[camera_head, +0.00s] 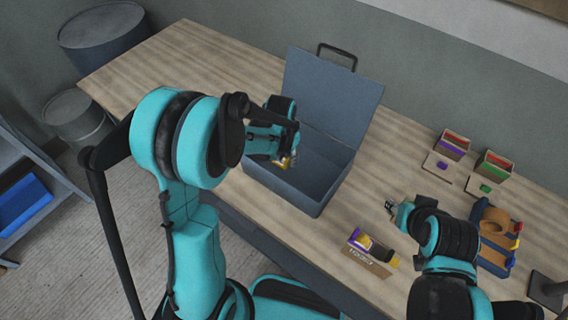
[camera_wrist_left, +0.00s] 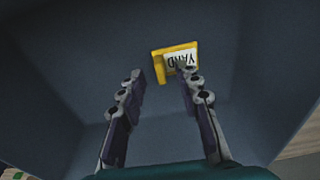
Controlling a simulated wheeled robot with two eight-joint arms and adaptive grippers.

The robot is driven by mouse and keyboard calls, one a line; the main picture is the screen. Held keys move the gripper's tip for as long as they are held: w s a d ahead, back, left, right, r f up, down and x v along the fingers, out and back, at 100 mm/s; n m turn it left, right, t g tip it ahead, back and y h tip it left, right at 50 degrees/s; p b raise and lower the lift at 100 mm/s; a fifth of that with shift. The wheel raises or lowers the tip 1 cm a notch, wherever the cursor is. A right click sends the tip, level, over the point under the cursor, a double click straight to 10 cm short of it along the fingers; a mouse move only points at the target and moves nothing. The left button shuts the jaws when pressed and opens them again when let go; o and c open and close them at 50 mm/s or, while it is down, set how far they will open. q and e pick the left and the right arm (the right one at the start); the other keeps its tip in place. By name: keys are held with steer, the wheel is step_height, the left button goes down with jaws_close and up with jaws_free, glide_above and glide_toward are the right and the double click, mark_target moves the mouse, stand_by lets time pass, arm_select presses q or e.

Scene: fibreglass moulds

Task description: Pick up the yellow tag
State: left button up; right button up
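The yellow tag (camera_wrist_left: 158,68) has a white label reading "YARD", upside down in the left wrist view. It is inside the dark blue-grey box (camera_head: 327,190); I cannot tell whether it rests on the floor or against a wall. A small yellow patch, likely the tag (camera_head: 284,162), shows beside my left gripper (camera_head: 290,158) in the head view. In the left wrist view, my left gripper (camera_wrist_left: 160,72) is open, its fingers apart and the tag just beyond the tips. My right gripper (camera_head: 391,207) is over the table right of the box; its fingers are too small to read.
The box lid (camera_head: 333,95) stands open at the back. A cardboard box of coloured items (camera_head: 370,257) sits near the front table edge. Small boxes (camera_head: 452,145) and a blue tray (camera_head: 497,262) are at right. The wooden table (camera_head: 180,65) is clear at far left.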

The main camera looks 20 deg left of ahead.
arm_select(q)
steer(key=shift+w+f, duration=0.15)
steer(key=shift+f, duration=0.75)
steer(key=shift+r, duration=0.1)
steer(key=shift+c, duration=0.3)
jaws_close()
steer(key=shift+r, duration=0.15)
